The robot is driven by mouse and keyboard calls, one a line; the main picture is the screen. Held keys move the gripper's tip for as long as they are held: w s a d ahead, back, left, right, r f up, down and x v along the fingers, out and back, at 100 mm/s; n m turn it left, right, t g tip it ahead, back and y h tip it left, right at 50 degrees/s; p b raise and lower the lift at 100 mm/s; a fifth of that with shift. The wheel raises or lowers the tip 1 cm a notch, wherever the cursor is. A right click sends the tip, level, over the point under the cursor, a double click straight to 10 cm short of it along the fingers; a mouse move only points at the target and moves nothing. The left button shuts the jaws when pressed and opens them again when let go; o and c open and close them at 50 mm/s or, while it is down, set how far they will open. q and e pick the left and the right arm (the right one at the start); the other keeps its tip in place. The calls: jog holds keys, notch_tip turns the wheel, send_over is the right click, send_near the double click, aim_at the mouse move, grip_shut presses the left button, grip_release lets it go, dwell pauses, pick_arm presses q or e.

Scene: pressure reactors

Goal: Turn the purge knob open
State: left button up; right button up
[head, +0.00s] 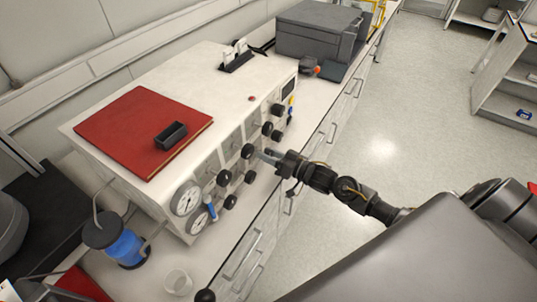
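A white reactor cabinet (215,95) stands on the bench, with several black round knobs and gauges on its front panel. No label is readable, so I cannot tell which knob is the purge knob. My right gripper (264,155) reaches in from the right, its fingertips close to a black knob (248,151) in the middle of the panel. I cannot tell whether they touch it, or how far the fingers are apart. Another black knob (250,176) is just below, and one (267,128) is up and to the right. My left gripper is not in view.
A red folder (143,130) with a small black tray (171,135) lies on the cabinet top. A blue-filled vessel (125,247) and a clear beaker (177,281) stand near the left. A dark printer (318,32) is behind. The floor on the right is clear.

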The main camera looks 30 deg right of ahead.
jog(key=shift+c, duration=1)
jog(key=shift+n, duration=0.4)
jog(key=n, duration=0.3)
jog(key=shift+n+b, duration=0.3)
jog(key=shift+b, duration=0.05)
jog(key=n+b, duration=0.1)
jog(key=n, duration=0.3)
jog(key=shift+a+n, duration=0.1)
jog(key=shift+n, duration=0.2)
jog(key=n+b, duration=0.1)
jog(key=n, duration=0.3)
jog(key=shift+s+f+b, duration=0.1)
jog(key=shift+b, duration=0.25)
jog(key=shift+a+n+b, duration=0.1)
jog(key=shift+n+b, duration=0.7)
jog(key=shift+n, duration=1.7)
